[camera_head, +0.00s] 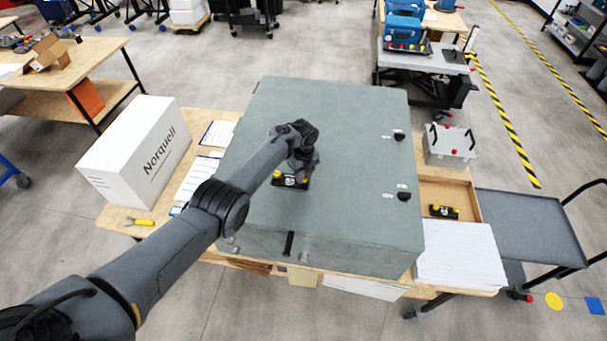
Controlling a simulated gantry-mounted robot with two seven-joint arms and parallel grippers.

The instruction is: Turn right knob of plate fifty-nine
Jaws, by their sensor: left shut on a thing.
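A small black plate (290,182) with yellow knobs lies on top of the large grey cabinet (340,115). Its number is too small to read. My left arm reaches in from the lower left, and my left gripper (303,174) is at the right end of this plate. It is shut on the right knob, which is mostly hidden by the gripper. The left knob (277,175) shows clear of the gripper. My right gripper is not in view.
Black knobs (404,196) stand along the cabinet's right side. A white Norquell box (140,150) and paper sheets (197,178) are left of the cabinet. A grey case (449,142) and a white paper stack (460,255) are right. The cabinet top is otherwise largely clear.

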